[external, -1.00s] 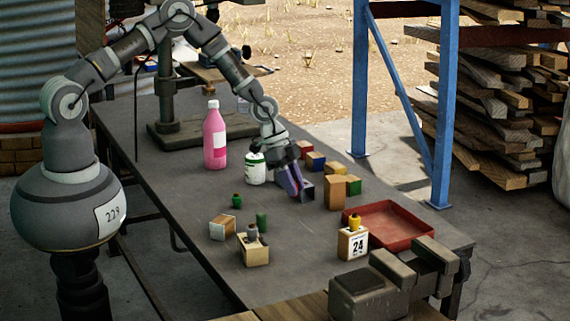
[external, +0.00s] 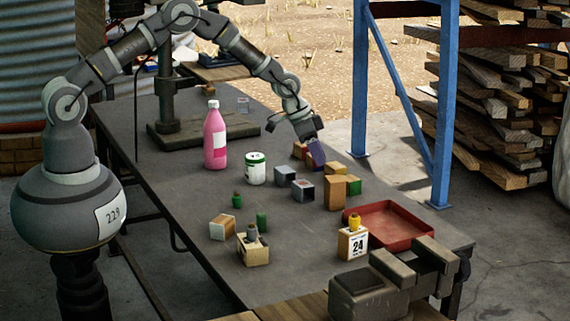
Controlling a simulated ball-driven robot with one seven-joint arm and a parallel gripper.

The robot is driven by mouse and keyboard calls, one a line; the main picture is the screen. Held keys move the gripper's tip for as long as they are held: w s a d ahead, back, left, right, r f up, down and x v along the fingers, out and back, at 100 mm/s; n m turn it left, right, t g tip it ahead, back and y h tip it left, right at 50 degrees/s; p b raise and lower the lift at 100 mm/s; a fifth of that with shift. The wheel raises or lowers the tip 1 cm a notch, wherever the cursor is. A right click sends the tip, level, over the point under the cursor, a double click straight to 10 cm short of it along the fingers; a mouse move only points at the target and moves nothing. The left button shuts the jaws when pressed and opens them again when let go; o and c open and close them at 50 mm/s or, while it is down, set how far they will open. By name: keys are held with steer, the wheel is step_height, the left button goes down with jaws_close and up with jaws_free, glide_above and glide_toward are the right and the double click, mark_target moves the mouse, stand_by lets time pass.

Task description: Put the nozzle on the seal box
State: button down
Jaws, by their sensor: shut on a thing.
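I cannot tell for sure which thing is the nozzle: a small grey piece (external: 252,233) stands on a wooden box (external: 255,253), and a yellow one (external: 354,222) stands on a box marked 24 (external: 352,245). I cannot tell which box bears a seal; a wooden box with a pictured face (external: 222,228) lies to the left, and a grey box (external: 303,190) stands mid-bench.
Green pieces (external: 262,222), a pink bottle (external: 214,137), a white-and-green can (external: 255,170) and a grey cube (external: 285,176) stand on the bench. Taller wooden blocks (external: 335,192) stand left of a red tray (external: 390,222). A vise (external: 372,294) is at the front right.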

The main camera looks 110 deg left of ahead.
steer(key=b, duration=0.1)
glide_above(341, 178)
steer(key=s, duration=0.1)
steer(key=shift+s+d+f, duration=0.15)
steer(key=shift+d+f, duration=0.05)
steer(key=shift+f, duration=0.1)
step_height(341, 178, down, 4)
steer(key=shift+r+b, duration=0.15)
steer(key=shift+b, duration=0.8)
steer(key=shift+r, duration=0.15)
steer(key=c, duration=1.3)
jaws_free()
steer(key=shift+f, duration=0.2)
steer(key=o, duration=0.5)
steer(key=shift+c, duration=0.2)
steer(key=shift+r, duration=0.15)
